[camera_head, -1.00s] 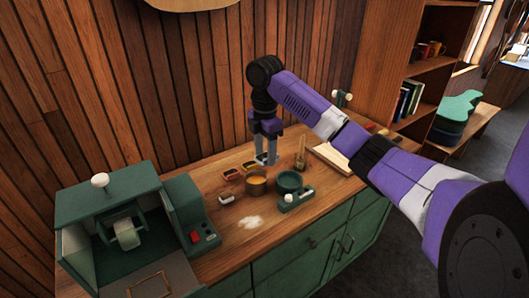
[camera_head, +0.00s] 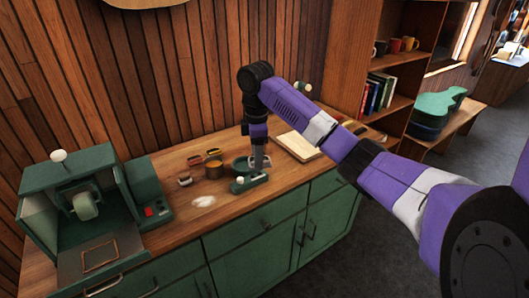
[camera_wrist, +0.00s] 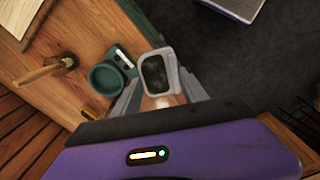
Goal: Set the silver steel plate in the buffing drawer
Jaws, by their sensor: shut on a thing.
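My gripper (camera_head: 259,167) is shut on a small silver-rimmed plate (camera_wrist: 142,72) with a dark middle. In the wrist view the plate sits between the two grey fingertips, held above the bench. In the head view my gripper is by the teal bowl, near the front of the bench; the plate cannot be made out there. A green buffing machine (camera_head: 138,176) with a pale wheel (camera_head: 84,206) stands at the left end of the bench. A dark tray with a tan outline (camera_head: 70,265), seemingly the buffing drawer, lies at its front.
White powder (camera_head: 203,202) lies to the left. A pale board (camera_head: 298,146) is at the right.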

